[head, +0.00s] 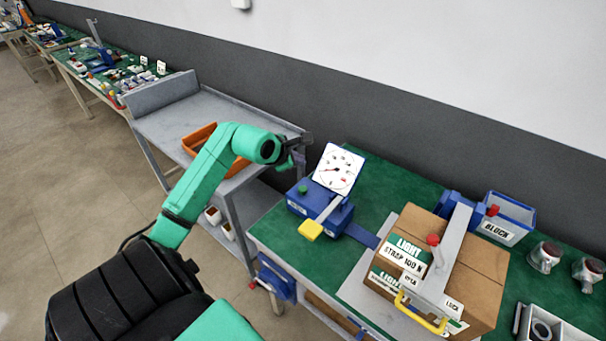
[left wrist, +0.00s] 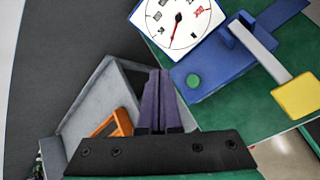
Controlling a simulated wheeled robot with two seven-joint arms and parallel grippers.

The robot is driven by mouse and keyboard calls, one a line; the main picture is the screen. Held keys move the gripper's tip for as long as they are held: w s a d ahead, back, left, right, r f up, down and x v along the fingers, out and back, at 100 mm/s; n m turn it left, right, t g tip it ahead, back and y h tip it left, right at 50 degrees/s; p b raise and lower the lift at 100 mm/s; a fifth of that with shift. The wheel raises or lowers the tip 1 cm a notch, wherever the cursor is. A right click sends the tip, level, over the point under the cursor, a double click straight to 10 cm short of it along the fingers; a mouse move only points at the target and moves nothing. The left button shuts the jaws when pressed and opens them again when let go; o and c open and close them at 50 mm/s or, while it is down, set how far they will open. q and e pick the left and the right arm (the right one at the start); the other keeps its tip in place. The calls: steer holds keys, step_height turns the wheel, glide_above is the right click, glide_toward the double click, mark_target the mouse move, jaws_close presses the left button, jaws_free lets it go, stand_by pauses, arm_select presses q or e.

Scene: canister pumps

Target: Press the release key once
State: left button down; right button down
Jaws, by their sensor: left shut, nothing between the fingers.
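A blue pump unit (head: 312,207) stands on the green bench top, with a white dial (head: 338,168) at its back. A small green round button (head: 302,189) sits on its top left; it looks like the release key and also shows in the left wrist view (left wrist: 193,81). A grey lever with a yellow pad (head: 311,229) reaches toward the bench's front edge. My left gripper (head: 298,160) is shut and empty, left of the dial and apart from the button. Its purple fingers (left wrist: 160,98) lie together in the left wrist view. My right gripper is out of view.
A cardboard box (head: 469,252) stands under a grey clamp arm (head: 450,245) right of the pump. A blue bin (head: 511,214) is behind it. A grey trolley (head: 168,124) with an orange tray (head: 198,139) stands left. A wall runs behind.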

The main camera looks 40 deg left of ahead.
mark_target(300, 190)
arm_select(q)
steer(key=f+b, duration=0.2)
steer(key=f, duration=0.1)
steer(key=f+b, duration=0.2)
steer(key=f, duration=0.1)
steer(key=f+b, duration=0.2)
steer(key=f, duration=0.1)
steer(key=shift+w, duration=0.25)
steer(key=shift+r, duration=0.1)
stand_by(0.8)
stand_by(0.6)
steer(key=shift+f+b, duration=0.4)
steer(key=shift+f, duration=0.05)
steer(key=shift+f+b, duration=0.6)
steer(key=shift+b, duration=0.05)
stand_by(0.5)
steer(key=shift+r, duration=0.1)
steer(key=shift+r+p, duration=0.7)
steer(key=shift+r, duration=0.25)
